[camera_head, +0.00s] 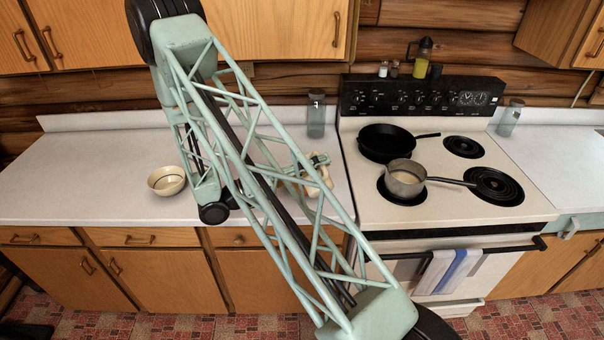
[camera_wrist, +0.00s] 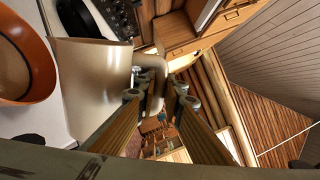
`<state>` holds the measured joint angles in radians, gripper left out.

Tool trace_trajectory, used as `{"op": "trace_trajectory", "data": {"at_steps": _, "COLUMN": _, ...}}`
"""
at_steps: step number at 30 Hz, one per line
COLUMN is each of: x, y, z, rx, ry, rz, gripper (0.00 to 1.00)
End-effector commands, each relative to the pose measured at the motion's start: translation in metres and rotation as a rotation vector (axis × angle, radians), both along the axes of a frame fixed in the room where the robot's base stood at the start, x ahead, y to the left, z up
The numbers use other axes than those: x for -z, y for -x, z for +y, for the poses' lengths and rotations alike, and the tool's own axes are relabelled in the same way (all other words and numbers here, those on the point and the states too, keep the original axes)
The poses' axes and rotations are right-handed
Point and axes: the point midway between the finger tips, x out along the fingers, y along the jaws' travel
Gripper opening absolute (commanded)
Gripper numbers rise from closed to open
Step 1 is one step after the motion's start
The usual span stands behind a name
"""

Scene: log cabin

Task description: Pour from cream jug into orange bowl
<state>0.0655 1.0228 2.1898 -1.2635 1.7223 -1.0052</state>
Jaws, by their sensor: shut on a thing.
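The cream jug (camera_wrist: 92,88) fills the left-middle of the wrist view, with its handle (camera_wrist: 152,68) towards the fingers. My gripper (camera_wrist: 160,98) is shut on the jug's handle. The orange bowl (camera_wrist: 40,82) shows at the left edge of the wrist view, cut off by the frame, beside the jug. In the head view my gripper (camera_head: 319,160) and the cream jug (camera_head: 319,186) are partly hidden behind my arm, over the counter left of the stove. I cannot make out the orange bowl clearly there. No pouring liquid is visible.
A cream bowl with a dark stripe (camera_head: 166,181) stands on the left counter (camera_head: 85,180). A glass jar (camera_head: 316,116) stands behind the jug. The stove (camera_head: 460,205) at right holds a black pan (camera_head: 384,142) and a saucepan (camera_head: 404,180).

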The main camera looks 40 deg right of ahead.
Motion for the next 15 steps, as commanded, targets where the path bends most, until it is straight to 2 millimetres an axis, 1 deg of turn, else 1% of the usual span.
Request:
{"op": "trace_trajectory", "data": {"at_steps": 1, "x": -0.003, "y": -0.002, "z": 0.0, "rx": 0.0, "ry": -0.003, "rz": 0.015, "gripper": 0.0}}
{"op": "trace_trajectory", "data": {"at_steps": 15, "x": -0.005, "y": -0.017, "z": -0.005, "rx": 0.0, "ry": -0.041, "rz": 0.154, "gripper": 0.0}}
